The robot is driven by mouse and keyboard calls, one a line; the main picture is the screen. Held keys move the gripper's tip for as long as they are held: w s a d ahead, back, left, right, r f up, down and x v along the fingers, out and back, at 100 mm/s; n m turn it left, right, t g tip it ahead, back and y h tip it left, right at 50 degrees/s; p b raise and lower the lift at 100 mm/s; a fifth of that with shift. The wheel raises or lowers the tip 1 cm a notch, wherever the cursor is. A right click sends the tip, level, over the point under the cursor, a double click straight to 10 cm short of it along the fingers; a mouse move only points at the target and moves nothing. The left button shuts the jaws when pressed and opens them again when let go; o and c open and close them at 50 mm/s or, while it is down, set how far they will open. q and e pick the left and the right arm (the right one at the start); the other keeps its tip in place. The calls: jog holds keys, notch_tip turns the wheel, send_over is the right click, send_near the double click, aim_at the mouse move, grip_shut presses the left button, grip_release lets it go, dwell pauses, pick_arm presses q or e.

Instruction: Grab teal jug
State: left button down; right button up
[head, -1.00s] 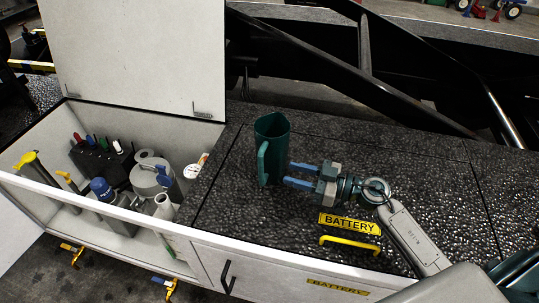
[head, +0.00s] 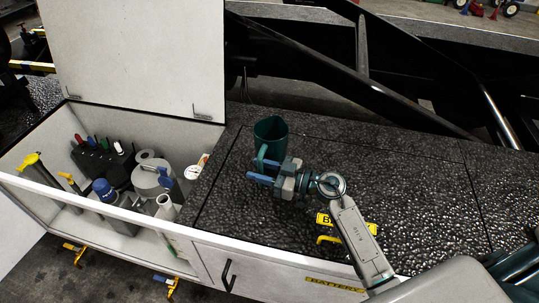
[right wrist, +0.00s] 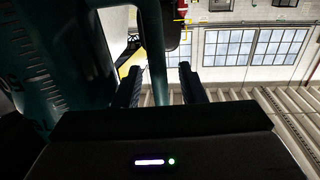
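The teal jug (head: 271,132) stands upright on the black textured deck, just right of the open bin. Its handle (head: 262,154) faces the front left. My right gripper (head: 257,171) is at the jug's handle side, its blue fingers pointing left. In the right wrist view, the two dark fingers (right wrist: 158,82) are apart, with the jug's handle (right wrist: 155,45) running between them and visible gaps on both sides. The jug's body (right wrist: 60,60) fills the left of that view. My left gripper is not in view.
Black frame beams (head: 330,75) run behind the deck. The deck to the right (head: 430,190) is clear.

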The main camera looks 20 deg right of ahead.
jog(key=shift+c, duration=0.5)
grip_shut()
dwell(0.6)
dwell(0.4)
